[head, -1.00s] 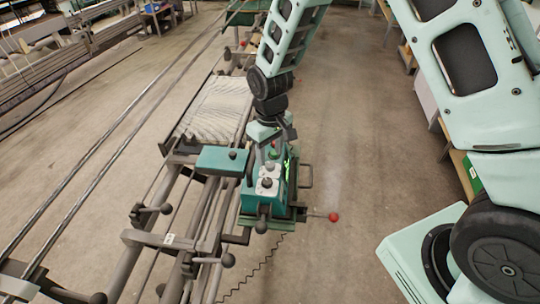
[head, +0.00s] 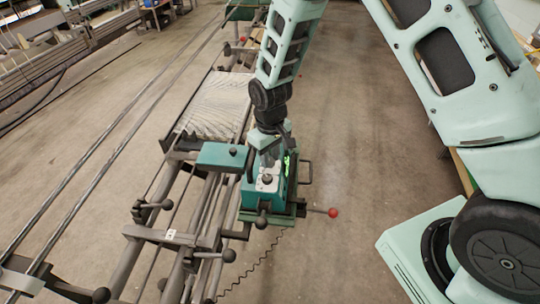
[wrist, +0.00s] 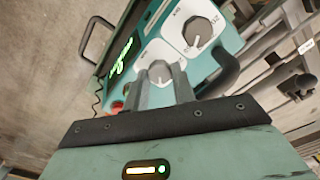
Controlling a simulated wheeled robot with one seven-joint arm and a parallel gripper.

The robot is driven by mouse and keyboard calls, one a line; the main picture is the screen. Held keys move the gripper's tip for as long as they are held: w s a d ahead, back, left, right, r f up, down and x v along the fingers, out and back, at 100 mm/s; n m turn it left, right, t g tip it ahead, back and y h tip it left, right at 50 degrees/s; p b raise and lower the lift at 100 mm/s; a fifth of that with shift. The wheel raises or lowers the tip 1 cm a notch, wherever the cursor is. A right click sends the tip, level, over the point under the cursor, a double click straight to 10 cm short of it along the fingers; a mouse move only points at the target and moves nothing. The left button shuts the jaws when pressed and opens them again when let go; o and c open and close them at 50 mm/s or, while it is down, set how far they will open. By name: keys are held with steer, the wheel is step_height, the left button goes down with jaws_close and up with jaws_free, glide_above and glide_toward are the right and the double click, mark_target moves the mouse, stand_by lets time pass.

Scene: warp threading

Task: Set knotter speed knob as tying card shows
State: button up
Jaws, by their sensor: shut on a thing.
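The teal knotter box (head: 255,192) sits on the frame in the head view and fills the upper middle of the wrist view (wrist: 225,55). Its top carries two grey knobs on white dials. My gripper (wrist: 160,85) points down at the box and is shut on one knob (wrist: 160,70), whose dial is partly hidden by the fingers. The other knob (wrist: 197,31) is free beside it; in the head view it shows (head: 267,179) in front of my gripper (head: 268,160). The dial lettering is too small to read. I cannot make out a tying card.
A black handle (wrist: 226,74) rises at the box's other side. A red-ball lever (head: 333,212) sticks out right. The floor (head: 345,120) to the right is clear.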

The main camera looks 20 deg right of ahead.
mark_target(270, 160)
steer(key=n+b, duration=0.1)
steer(key=n, duration=0.3)
steer(key=shift+n, duration=2.8)
steer(key=o, duration=1)
steer(key=shift+r, duration=0.1)
step_height(270, 160, up, 17)
steer(key=b, duration=0.3)
steer(key=shift+r, duration=0.15)
